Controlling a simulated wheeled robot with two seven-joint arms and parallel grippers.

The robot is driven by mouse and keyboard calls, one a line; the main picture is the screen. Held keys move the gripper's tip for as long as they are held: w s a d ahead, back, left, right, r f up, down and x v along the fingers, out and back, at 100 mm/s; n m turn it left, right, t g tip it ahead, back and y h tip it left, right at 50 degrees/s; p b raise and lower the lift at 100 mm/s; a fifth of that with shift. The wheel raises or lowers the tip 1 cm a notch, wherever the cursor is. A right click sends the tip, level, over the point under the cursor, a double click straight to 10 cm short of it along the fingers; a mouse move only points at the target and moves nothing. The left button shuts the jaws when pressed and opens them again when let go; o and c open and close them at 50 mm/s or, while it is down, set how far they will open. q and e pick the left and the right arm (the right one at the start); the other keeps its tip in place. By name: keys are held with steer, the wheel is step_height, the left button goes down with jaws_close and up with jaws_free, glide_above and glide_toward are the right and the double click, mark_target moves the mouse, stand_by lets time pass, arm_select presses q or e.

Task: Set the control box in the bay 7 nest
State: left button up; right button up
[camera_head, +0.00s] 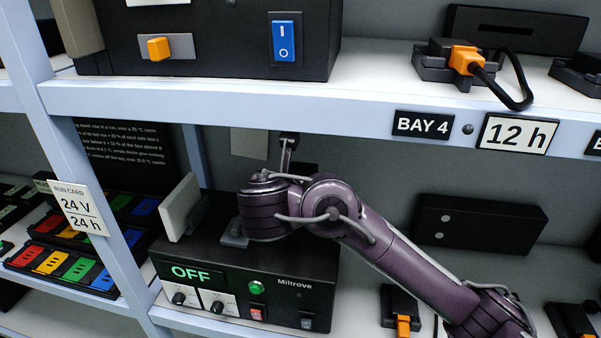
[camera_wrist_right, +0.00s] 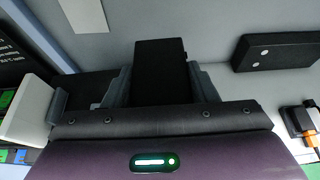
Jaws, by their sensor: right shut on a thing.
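My right gripper (camera_head: 262,190) reaches in from the right over a black unit on the middle shelf. The wrist and arm hide most of what it holds in the head view. In the right wrist view the gripper (camera_wrist_right: 163,85) is shut on a plain black box (camera_wrist_right: 160,65), likely the control box, with a grey finger on each side. Whether the held box touches anything below cannot be told. No bay 7 label or nest can be made out. My left gripper is not in view.
The black Miltrove unit (camera_head: 285,275) reads OFF and has a green light. A pale upright panel (camera_head: 181,207) stands at its left. A shelf edge with a BAY 4 label (camera_head: 422,124) runs above my arm. A black wall box (camera_head: 480,222) and plugged connectors (camera_head: 402,310) lie right.

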steer(key=shift+s+a+r, duration=0.1)
steer(key=shift+s+r, duration=0.15)
steer(key=shift+r, duration=0.2)
steer(key=shift+s+a+f, duration=0.1)
steer(key=shift+s+a, duration=0.1)
steer(key=shift+s, duration=0.3)
steer(key=shift+s+a, duration=0.15)
steer(key=shift+s, duration=0.3)
steer(key=s, duration=0.2)
steer(key=s+a, duration=0.1)
steer(key=s, duration=0.2)
steer(key=shift+s+a, duration=0.1)
